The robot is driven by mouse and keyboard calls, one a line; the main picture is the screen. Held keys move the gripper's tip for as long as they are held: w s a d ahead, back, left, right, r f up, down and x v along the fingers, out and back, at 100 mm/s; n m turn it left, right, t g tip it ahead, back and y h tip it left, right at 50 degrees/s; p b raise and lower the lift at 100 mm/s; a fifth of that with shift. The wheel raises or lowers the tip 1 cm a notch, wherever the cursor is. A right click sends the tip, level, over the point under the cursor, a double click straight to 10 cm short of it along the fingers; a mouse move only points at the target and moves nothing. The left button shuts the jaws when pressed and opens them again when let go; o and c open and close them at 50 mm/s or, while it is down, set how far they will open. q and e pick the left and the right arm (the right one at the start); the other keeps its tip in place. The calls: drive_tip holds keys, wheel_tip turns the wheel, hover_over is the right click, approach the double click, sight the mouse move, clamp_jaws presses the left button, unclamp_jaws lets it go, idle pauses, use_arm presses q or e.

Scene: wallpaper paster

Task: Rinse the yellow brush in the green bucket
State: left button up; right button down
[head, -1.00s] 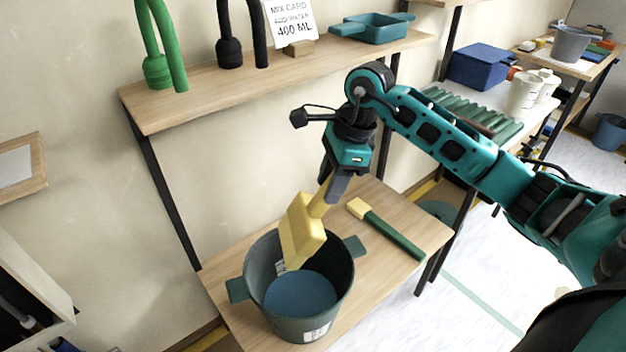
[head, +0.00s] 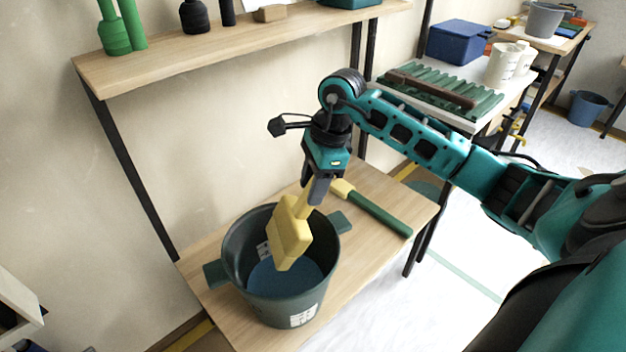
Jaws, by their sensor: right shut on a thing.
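The yellow brush (head: 291,238) has a wide yellow head and a yellow handle. My right gripper (head: 314,192) is shut on its handle. The brush head hangs tilted in the mouth of the dark green bucket (head: 270,300), above the blue water (head: 283,280). I cannot tell whether its lower edge touches the water. The bucket stands upright on the wooden bench (head: 400,200), with a handle on each side and a white label low on its front. My left gripper is not in view.
A green-handled tool with a pale head (head: 378,214) lies on the bench right of the bucket. A wooden shelf (head: 200,60) with green and black items runs above. At the right stand a blue box (head: 459,42), a green corrugated tray (head: 440,92) and white cups (head: 502,65).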

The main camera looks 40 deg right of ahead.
sight(313, 209)
drive_tip(key=b+x, duration=0.1)
drive_tip(key=x, duration=0.1)
drive_tip(key=d+b+x, duration=0.1)
drive_tip(key=b+x, duration=0.3)
drive_tip(key=shift+s+d+f, duration=0.1)
drive_tip(key=shift+s+f, duration=0.2)
drive_tip(key=shift+f, duration=0.2)
use_arm(q)
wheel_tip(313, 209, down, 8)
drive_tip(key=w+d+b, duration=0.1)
drive_tip(key=b, duration=0.4)
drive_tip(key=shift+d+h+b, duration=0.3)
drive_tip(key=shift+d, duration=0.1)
use_arm(e)
drive_tip(key=d+x, duration=0.1)
drive_tip(key=x, duration=0.6)
drive_tip(key=shift+s+d+f, duration=0.2)
drive_tip(key=shift+s, duration=0.15)
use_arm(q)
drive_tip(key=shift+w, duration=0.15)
use_arm(e)
drive_tip(key=shift+f, duration=0.1)
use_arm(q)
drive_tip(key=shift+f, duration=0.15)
use_arm(e)
drive_tip(key=x, duration=0.2)
drive_tip(key=shift+s+d+f, duration=0.15)
drive_tip(key=shift+d+f, duration=0.05)
drive_tip(key=shift+f, duration=0.25)
